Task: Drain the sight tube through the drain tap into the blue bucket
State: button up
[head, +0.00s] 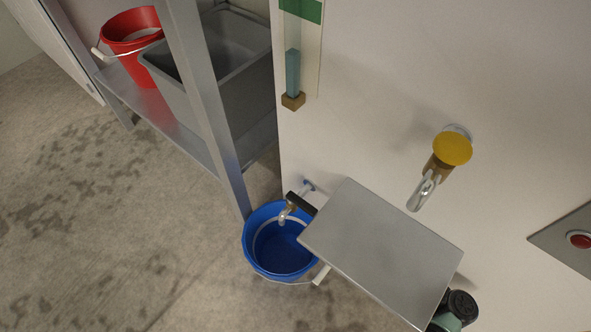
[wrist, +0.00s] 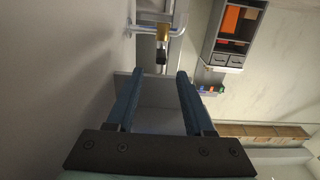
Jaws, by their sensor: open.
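The sight tube (head: 292,72) is on the pale wall in the head view, with a blue-grey column in its lower part below a green band (head: 305,10). The drain tap (head: 290,209) is low on the wall, with a black lever pointing sideways and a spout above the blue bucket (head: 282,262). The bucket stands on the floor; no liquid stream is visible. My gripper (wrist: 153,76) is open and empty in the wrist view. A brass fitting with a black end (wrist: 162,45) lies beyond its fingertips; I cannot tell whether it is the drain tap.
A grey metal plate (head: 380,245) juts out right of the bucket, beside the lever. A yellow-knobbed tap (head: 452,150) and a red button (head: 580,240) are on the wall. A shelf at left holds a red bucket (head: 130,28) and grey bin (head: 240,85). Floor at left is clear.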

aim_at(288, 193)
jog(key=b+x, duration=0.4)
jog(key=x, duration=0.8)
jog(key=shift+s+f, duration=0.1)
jog(key=shift+s, duration=0.05)
jog(key=shift+w+a, duration=0.3)
jog(key=shift+a, duration=0.05)
grip_shut()
